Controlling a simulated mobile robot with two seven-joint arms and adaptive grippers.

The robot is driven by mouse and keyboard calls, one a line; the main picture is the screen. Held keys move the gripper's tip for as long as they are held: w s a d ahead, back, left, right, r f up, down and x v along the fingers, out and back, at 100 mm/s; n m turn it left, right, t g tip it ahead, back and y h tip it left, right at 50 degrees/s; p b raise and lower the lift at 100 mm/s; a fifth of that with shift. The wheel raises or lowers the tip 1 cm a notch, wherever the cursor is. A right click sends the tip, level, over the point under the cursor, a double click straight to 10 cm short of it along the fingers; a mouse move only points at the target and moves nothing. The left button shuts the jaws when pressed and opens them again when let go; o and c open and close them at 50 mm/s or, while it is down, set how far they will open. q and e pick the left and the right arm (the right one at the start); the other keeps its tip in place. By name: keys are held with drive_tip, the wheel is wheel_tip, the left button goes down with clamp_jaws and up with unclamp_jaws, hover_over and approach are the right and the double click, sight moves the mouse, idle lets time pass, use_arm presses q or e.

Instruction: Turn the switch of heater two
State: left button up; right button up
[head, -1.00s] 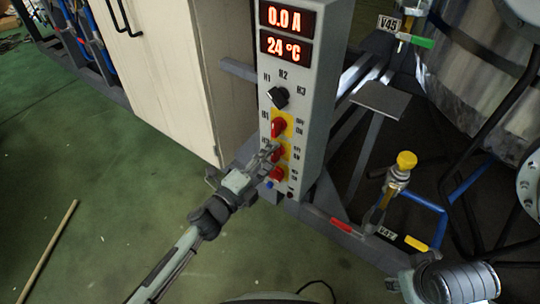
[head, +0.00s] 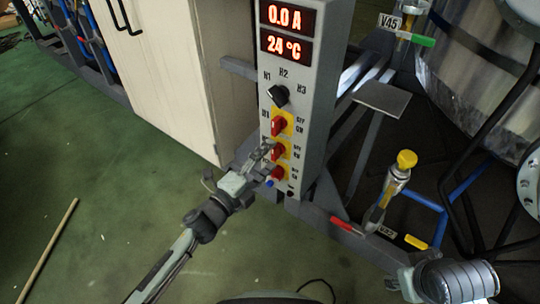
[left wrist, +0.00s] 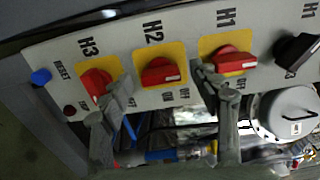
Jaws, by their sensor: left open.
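In the left wrist view the switch of heater two, labelled H2 (left wrist: 160,72), is a red knob on a yellow plate. It lies between the red H3 switch (left wrist: 95,84) and the red H1 switch (left wrist: 228,60). My left gripper (left wrist: 163,95) is open, its fingers spread to either side of H2, with no visible grip on it. In the head view my left gripper (head: 264,153) is at the middle red switch (head: 278,151) of the grey panel (head: 312,120), partly covering it. My right gripper's fingers are not visible; only part of my right arm shows at bottom right.
Above the red switches sit a black selector (head: 278,96) and displays reading 0.0 A and 24 °C (head: 286,48). A blue reset button (left wrist: 41,76) is beside H3. A cabinet (head: 165,85) stands left of the panel; a yellow-topped valve (head: 405,162) and pipes are right.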

use_arm(q)
drive_tip(key=v, duration=1)
drive_tip(key=shift+s+a, duration=0.2)
drive_tip(key=shift+s, duration=0.15)
